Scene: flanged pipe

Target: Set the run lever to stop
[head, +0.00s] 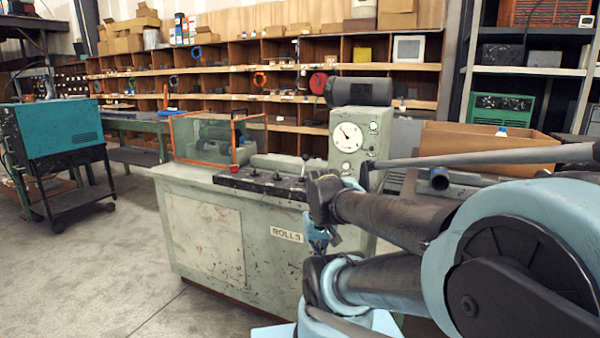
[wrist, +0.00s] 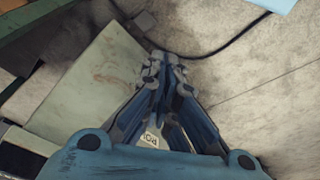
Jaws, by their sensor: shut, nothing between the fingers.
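The pale green machine (head: 215,235) with a "ROLLS" plate stands in the middle of the head view. Its dark control panel (head: 262,185) carries several small knobs. A thin lever with a dark ball top (head: 305,157) rises at the panel's right end, and a red knob (head: 234,169) sits near its left. I cannot tell which one is the run lever; no stop marking is readable. My gripper (head: 318,246) hangs by the machine's front, right of the plate and below the panel. In the wrist view my gripper (wrist: 165,60) is shut and empty, pointing along the green front (wrist: 95,85).
An orange-framed clear guard (head: 205,140) stands on the machine's left top. A round gauge (head: 347,137) is on its right column. A teal cabinet on a cart (head: 62,135) stands left. The floor (head: 130,260) between is clear. A black cable (wrist: 225,42) lies on the floor.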

